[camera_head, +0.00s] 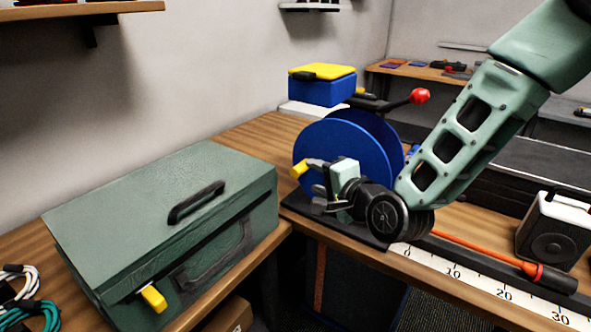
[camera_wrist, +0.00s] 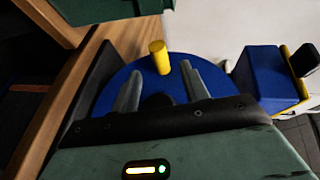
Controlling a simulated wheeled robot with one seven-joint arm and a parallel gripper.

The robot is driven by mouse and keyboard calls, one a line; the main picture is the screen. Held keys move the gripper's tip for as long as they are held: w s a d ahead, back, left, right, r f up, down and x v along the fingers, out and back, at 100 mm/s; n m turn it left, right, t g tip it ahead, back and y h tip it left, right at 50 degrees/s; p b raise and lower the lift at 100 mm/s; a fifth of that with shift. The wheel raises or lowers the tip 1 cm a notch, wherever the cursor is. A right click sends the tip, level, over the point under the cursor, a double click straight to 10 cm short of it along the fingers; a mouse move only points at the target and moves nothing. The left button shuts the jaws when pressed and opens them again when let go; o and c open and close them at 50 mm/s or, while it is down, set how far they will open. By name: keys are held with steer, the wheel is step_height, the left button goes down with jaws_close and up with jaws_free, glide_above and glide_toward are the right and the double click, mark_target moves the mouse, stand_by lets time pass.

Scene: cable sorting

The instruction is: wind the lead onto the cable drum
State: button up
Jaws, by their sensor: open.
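The cable drum (camera_head: 340,150) has large blue flanges and stands on a dark base on the bench; its blue face also fills the middle of the wrist view (camera_wrist: 108,92). A yellow crank handle (camera_head: 298,171) sticks out from its near face. In the wrist view the handle (camera_wrist: 158,52) lies between and just beyond my fingertips. My gripper (camera_head: 316,178) is open, in front of the drum, with fingers spread either side of the handle (camera_wrist: 160,70). Contact cannot be told. The orange lead (camera_head: 480,248) lies stretched along the bench to a dark end piece (camera_head: 555,278). Its drum end is hidden behind my arm.
A green case (camera_head: 165,230) stands left of the drum. A black lever with a red knob (camera_head: 419,96) is above the drum. A blue box with a yellow lid (camera_head: 322,88) stands behind. A measuring scale (camera_head: 480,290) edges the bench; a speaker-like box (camera_head: 553,232) is right.

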steer(key=x, duration=0.9)
steer(key=shift+w+p, duration=0.2)
steer(key=shift+p, duration=0.2)
steer(key=shift+a+f, duration=0.1)
steer(key=shift+c, duration=0.4)
jaws_close()
